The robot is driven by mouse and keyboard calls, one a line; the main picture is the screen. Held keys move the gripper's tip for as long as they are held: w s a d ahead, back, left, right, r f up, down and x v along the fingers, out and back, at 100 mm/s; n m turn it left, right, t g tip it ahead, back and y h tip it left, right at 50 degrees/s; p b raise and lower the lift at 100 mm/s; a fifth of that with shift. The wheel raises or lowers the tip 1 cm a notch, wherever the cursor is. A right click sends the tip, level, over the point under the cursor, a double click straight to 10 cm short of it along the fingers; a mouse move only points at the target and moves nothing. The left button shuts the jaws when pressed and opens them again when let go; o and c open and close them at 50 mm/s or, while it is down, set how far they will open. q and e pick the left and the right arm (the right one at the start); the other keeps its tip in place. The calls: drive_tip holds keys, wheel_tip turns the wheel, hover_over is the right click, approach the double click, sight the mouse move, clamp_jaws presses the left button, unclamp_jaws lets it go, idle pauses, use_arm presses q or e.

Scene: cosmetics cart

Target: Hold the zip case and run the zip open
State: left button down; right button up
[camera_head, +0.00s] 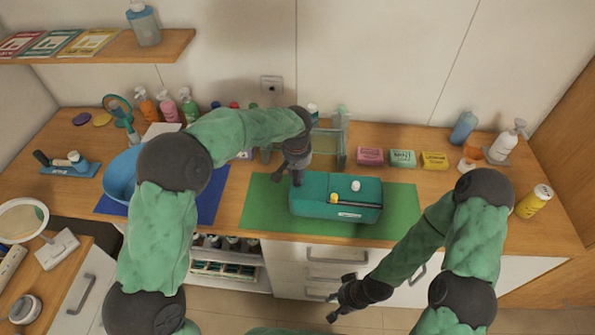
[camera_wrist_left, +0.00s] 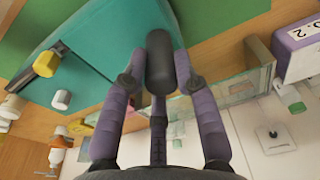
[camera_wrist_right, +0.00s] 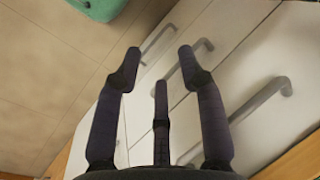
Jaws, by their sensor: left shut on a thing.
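The teal zip case (camera_head: 312,208) lies on the green mat (camera_head: 262,212). A dark zip line runs along it, with a small yellow piece (camera_head: 333,198) near its middle; the yellow piece also shows in the left wrist view (camera_wrist_left: 46,64). A white knob (camera_head: 355,186) is on top. My left gripper (camera_head: 297,177) is at the case's left end, shut on a dark cylindrical grip (camera_wrist_left: 160,62). How the grip joins the case is partly hidden. My right gripper (camera_head: 337,301) is open and empty, low in front of the drawers, apart from the case.
Behind the mat stand a clear glass-like rack (camera_head: 341,137) and several small boxes, including a yellow one (camera_head: 435,161). A blue bowl (camera_head: 121,176) is on the left, and a yellow can (camera_head: 534,201) is on the right. Drawer handles (camera_head: 337,261) stick out below the counter edge.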

drive_tip(key=shift+o, duration=0.5)
drive_tip(key=w+d+r+n+g+h, duration=0.1)
drive_tip(key=w+r+n, duration=0.2)
drive_tip(key=w+r, duration=0.1)
drive_tip(key=w+d+r+n+g+h, duration=0.1)
drive_tip(key=w+r+n+h, duration=0.1)
drive_tip(key=w+r+n, duration=0.2)
drive_tip(key=w+d+r+n+g+h, duration=0.1)
drive_tip(key=w+r+n+g, duration=0.1)
drive_tip(key=w+r+n, duration=0.2)
drive_tip(key=shift+w+d+r+h, duration=0.2)
drive_tip(key=shift+w+r+h, duration=0.1)
drive_tip(key=shift+w+r, duration=0.9)
wheel_tip(320, 180, up, 21)
drive_tip(key=m+t, duration=0.2)
drive_tip(key=t, duration=0.2)
hover_over(335, 196)
wheel_tip(335, 196, down, 12)
drive_tip(key=shift+r, duration=0.15)
clamp_jaws()
